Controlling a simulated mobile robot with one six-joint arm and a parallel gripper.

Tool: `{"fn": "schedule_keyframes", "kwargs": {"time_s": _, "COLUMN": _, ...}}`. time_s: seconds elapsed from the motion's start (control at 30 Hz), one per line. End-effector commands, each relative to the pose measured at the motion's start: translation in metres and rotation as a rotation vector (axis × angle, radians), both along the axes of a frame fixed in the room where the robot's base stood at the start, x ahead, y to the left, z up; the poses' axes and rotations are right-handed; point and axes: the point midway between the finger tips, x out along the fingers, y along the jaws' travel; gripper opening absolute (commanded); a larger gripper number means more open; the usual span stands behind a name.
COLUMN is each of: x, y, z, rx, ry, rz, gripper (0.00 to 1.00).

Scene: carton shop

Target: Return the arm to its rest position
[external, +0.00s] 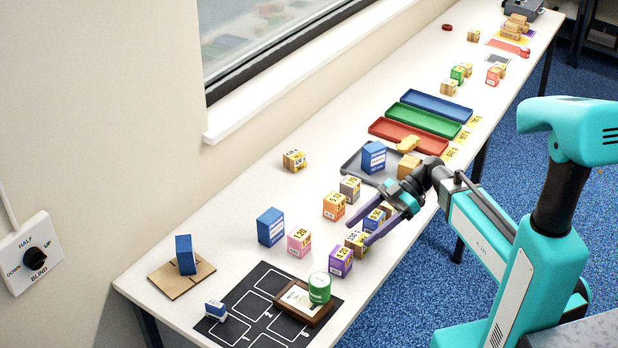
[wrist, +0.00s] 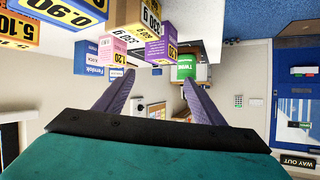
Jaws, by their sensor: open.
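My arm reaches in from the right in the external view, over the long white table (external: 228,185). My gripper (external: 359,234) is open above a cluster of small price-marked boxes. Its two purple fingers are spread wide, and they also show in the wrist view (wrist: 158,80) with nothing between them. The wrist picture is upside down. In the external view a blue box (external: 374,218) and a tan box (external: 356,243) show between or just behind the fingers. A purple box (external: 340,261) stands just in front of them. Whether a finger touches any box I cannot tell.
Orange (external: 334,206), pink (external: 299,242) and grey (external: 350,188) boxes stand near my gripper. A green can (external: 319,288) stands on a wooden plaque (external: 296,304). Red (external: 408,136), green (external: 424,120) and blue (external: 437,105) trays lie farther back. The table's left middle is mostly clear.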

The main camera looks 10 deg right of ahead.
Motion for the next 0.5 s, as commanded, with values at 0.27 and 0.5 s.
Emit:
{"fn": "schedule_keyframes", "kwargs": {"time_s": 0.27, "x": 0.069, "y": -0.08, "z": 0.002, "rx": -0.117, "ry": 0.062, "rz": -0.321, "gripper": 0.63}}
{"fn": "schedule_keyframes", "kwargs": {"time_s": 0.5, "x": 0.116, "y": -0.159, "z": 0.005, "rx": -0.19, "ry": 0.12, "rz": -0.598, "gripper": 0.63}}
